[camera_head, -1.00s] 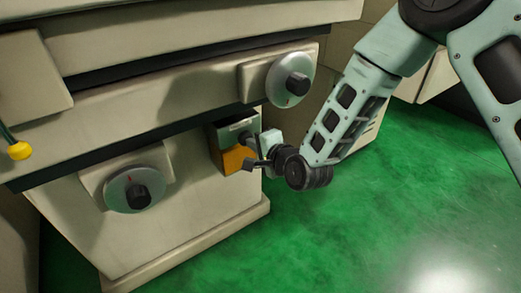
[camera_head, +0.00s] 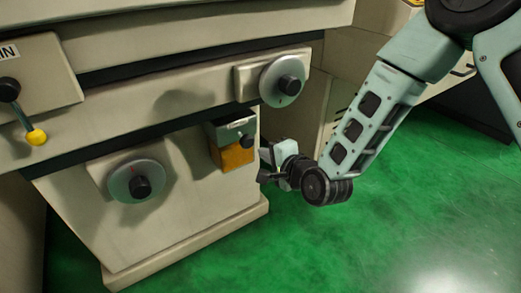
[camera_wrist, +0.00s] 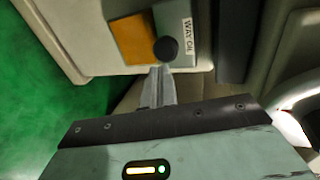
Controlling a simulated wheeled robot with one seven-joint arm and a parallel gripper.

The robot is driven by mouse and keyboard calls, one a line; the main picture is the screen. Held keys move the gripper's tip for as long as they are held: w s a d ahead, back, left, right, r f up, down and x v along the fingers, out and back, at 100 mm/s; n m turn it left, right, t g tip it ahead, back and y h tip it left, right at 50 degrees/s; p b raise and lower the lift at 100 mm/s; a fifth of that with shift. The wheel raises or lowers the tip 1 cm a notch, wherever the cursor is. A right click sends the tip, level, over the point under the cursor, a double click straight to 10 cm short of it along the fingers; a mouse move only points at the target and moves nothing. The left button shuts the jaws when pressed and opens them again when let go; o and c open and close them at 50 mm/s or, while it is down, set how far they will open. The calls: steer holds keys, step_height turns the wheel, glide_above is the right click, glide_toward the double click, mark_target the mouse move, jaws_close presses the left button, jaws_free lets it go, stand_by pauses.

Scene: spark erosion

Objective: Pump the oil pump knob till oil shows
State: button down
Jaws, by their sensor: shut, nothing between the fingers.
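The oil pump is a small box on the machine's front, with a grey upper part (camera_head: 226,128) and an orange lower part (camera_head: 233,156). Its black round knob (camera_head: 247,141) sticks out from the front. The wrist view shows the orange part (camera_wrist: 132,40), the "WAY OIL" label (camera_wrist: 187,42) and the knob (camera_wrist: 166,49) end-on. My gripper (camera_head: 263,165) is to the right of the pump, slightly below the knob. In the wrist view its shut, empty fingers (camera_wrist: 160,73) point at the knob, their tips just below it in the picture. Contact cannot be told.
A dial handwheel (camera_head: 282,81) projects above right of the pump, and another (camera_head: 137,181) lower left. A lever with a yellow ball (camera_head: 36,137) is at the far left. The green floor (camera_head: 400,230) is open to the right. A cabinet (camera_head: 350,100) stands behind my arm.

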steer(key=v, duration=0.5)
steer(key=shift+s+d+r+p, duration=0.15)
steer(key=shift+s+d+p, duration=0.05)
steer(key=shift+s+p, duration=0.1)
stand_by(0.6)
steer(key=s+d+r+n+g+h, duration=0.2)
steer(key=s+d+r+n+g, duration=0.15)
steer(key=s+n, duration=0.4)
steer(key=s+d+r+n+g+h, duration=0.3)
steer(key=s+d+n+g, duration=0.15)
steer(key=s, duration=0.55)
steer(key=s+d+r+n+g+h, duration=0.2)
steer(key=s+d+r+n+g, duration=0.15)
steer(key=s+n, duration=0.45)
step_height(320, 180, up, 23)
steer(key=m+p, duration=0.1)
steer(key=p, duration=2.3)
steer(key=shift+a, duration=0.45)
steer(key=shift+s+f+g, duration=0.1)
steer(key=shift+g, duration=0.15)
